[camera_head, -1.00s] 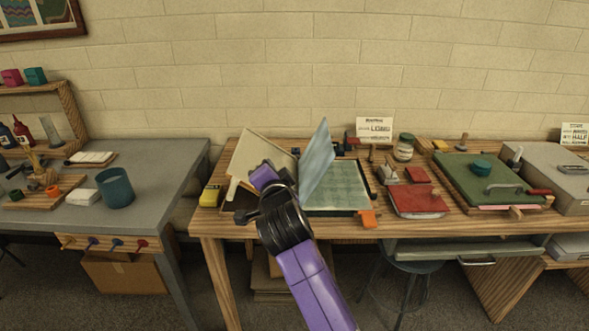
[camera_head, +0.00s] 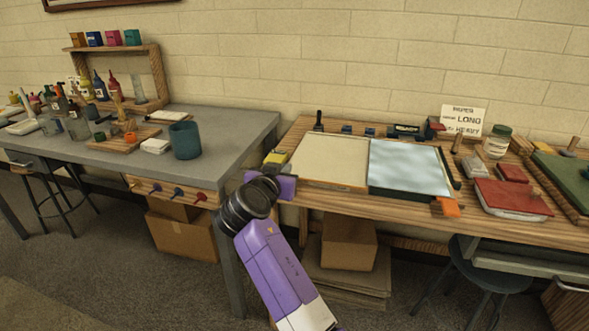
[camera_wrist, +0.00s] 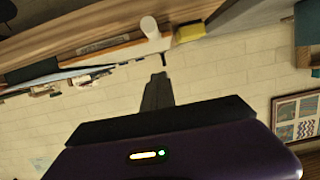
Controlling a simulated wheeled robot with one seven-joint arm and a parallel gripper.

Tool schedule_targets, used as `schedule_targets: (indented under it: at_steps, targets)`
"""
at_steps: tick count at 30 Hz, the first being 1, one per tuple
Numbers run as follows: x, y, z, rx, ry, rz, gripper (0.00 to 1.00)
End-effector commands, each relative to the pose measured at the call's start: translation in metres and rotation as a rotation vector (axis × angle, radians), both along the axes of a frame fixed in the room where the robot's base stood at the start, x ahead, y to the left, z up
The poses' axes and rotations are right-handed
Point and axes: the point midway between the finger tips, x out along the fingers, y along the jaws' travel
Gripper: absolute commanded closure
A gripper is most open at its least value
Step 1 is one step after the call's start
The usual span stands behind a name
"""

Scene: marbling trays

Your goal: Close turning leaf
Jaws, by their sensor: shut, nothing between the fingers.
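A pale blue-grey leaf (camera_head: 408,168) lies flat on the right half of a shallow tray-like frame on the wooden table. A cream panel (camera_head: 333,158) lies flat beside it on the left. My gripper (camera_head: 274,186) is at the table's left front corner, left of the cream panel and apart from the blue-grey leaf. Its fingertips are hard to make out in the head view. In the wrist view the dark fingers (camera_wrist: 157,90) are together and empty. A white knob (camera_wrist: 150,27) shows beyond them, near the wooden edge.
A yellow block (camera_head: 277,158) sits just behind my gripper. An orange block (camera_head: 447,207) and a red tray (camera_head: 512,198) are on the right. A grey table (camera_head: 225,140) with a blue cup (camera_head: 185,140) stands on the left. A stool (camera_head: 480,275) is below at right.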

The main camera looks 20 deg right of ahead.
Motion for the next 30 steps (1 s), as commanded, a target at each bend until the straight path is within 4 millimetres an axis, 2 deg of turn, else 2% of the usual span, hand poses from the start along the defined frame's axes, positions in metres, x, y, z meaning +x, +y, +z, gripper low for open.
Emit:
schedule_targets:
  at_steps: [1, 3, 12, 30]
  targets:
    - [0.002, 0.003, -0.014, -0.030, 0.020, 0.002, 1.00]
    - [0.003, 0.005, -0.023, -0.067, 0.045, 0.002, 1.00]
    - [0.006, 0.009, -0.048, -0.171, 0.116, 0.001, 1.00]
    - [0.005, 0.008, -0.058, -0.196, 0.142, 0.000, 1.00]
